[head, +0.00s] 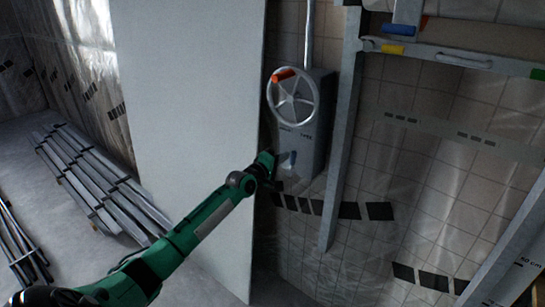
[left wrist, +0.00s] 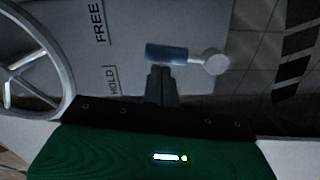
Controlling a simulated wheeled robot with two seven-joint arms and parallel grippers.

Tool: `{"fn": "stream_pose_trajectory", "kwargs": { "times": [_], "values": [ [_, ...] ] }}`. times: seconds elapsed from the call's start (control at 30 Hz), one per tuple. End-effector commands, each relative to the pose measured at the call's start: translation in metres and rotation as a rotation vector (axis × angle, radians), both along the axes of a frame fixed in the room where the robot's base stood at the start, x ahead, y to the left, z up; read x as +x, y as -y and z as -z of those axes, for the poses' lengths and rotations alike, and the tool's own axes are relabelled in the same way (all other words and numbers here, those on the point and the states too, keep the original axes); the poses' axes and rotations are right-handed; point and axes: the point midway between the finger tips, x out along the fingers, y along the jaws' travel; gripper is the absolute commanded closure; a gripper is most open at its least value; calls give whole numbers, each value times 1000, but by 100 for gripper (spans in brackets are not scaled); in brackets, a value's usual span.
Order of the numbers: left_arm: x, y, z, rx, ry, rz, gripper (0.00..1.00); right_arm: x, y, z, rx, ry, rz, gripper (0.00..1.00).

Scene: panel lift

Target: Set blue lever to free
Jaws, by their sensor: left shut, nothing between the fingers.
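The blue lever (left wrist: 165,54) shows in the left wrist view as a blue grip on a short grey arm from a pale round hub (left wrist: 214,63). The grip's free end points left, roughly between the FREE label (left wrist: 99,22) and the HOLD label (left wrist: 111,80). In the head view the lever (head: 291,158) is small, low on the grey winch box (head: 316,120). My left gripper (left wrist: 161,72) is shut and empty, its fingertips right at the blue grip, below it in the wrist view; contact is unclear. It also shows in the head view (head: 272,157), just left of the lever.
A handwheel (head: 293,98) with an orange knob (head: 283,75) sits above the lever. A large pale panel (head: 185,100) stands left of the box. A metal post (head: 343,130) rises close on the right. Metal studs (head: 100,175) lie on the floor at left.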

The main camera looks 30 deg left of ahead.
Motion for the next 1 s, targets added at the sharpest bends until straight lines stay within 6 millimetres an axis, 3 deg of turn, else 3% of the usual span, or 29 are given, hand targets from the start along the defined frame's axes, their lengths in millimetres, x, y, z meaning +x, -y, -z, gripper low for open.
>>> {"fn": "stream_pose_trajectory", "kwargs": {
  "times": [0.5,1.0],
  "values": [
    [-2,23,-1,324,26,0,100,1,0,-21,-1,0,0,64],
    [-2,26,0,378,30,0,100,1,0,-23,-1,0,1,64]
  ]
}}
